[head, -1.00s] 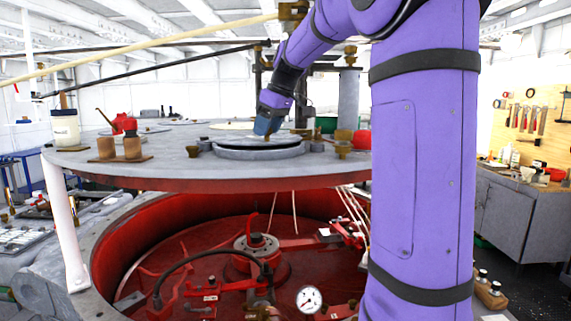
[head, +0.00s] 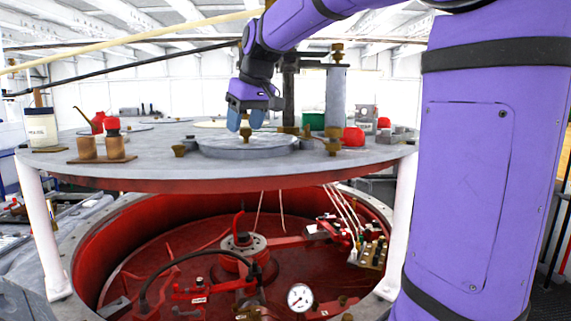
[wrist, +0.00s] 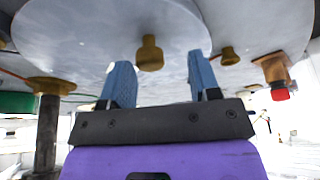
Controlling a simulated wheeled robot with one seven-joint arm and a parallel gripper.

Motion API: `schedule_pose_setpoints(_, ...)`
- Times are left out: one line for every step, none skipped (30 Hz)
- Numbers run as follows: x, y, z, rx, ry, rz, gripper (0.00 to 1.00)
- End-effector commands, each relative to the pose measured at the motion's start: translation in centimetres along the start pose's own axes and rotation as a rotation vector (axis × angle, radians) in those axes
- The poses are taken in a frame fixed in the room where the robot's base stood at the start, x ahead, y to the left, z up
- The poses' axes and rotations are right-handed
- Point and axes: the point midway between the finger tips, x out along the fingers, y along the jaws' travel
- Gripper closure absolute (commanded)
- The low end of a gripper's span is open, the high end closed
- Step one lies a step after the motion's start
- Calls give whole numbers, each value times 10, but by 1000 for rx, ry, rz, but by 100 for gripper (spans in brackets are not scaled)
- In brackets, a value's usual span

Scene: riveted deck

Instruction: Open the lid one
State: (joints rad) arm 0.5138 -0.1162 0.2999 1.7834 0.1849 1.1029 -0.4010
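The lid (head: 222,146) is a flat round grey disc on the raised round deck, and it lies level and looks closed. A small brass knob (head: 245,131) stands on it. My gripper (head: 244,128) is above the lid, pointing down, with its two blue fingers apart. In the wrist view the lid (wrist: 80,35) fills the upper left, and its brass knob (wrist: 150,53) shows between the open fingertips (wrist: 159,57). A gap shows on both sides of the knob, so the gripper is not closed on it. How deep the fingers reach around it is hard to tell.
Below is an open red pit (head: 180,240) with hoses and a gauge (head: 300,297).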

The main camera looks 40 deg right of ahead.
Motion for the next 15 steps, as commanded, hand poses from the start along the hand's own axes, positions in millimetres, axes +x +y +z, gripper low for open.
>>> schedule_pose_setpoints(-5,1,0,1,0,0,44)
schedule_pose_setpoints(-8,1,0,1,1,1,44)
schedule_pose_setpoints(-12,1,0,1,2,1,44)
schedule_pose_setpoints(-16,1,0,0,2,1,44)
schedule_pose_setpoints(-20,1,0,0,1,0,44)
schedule_pose_setpoints(-25,0,0,0,1,0,44)
schedule_pose_setpoints(-28,0,0,-1,2,1,44)
schedule_pose_setpoints(-33,0,0,-1,2,1,44)
schedule_pose_setpoints(-40,1,0,-1,3,1,44)
schedule_pose_setpoints(-44,0,0,-1,2,1,44)
schedule_pose_setpoints(-49,0,0,-1,2,0,44)
schedule_pose_setpoints(-55,0,0,-1,3,1,44)
schedule_pose_setpoints(-59,1,0,-1,2,0,44)
schedule_pose_setpoints(-63,1,0,-1,1,0,44)
schedule_pose_setpoints(-69,1,0,0,2,0,44)
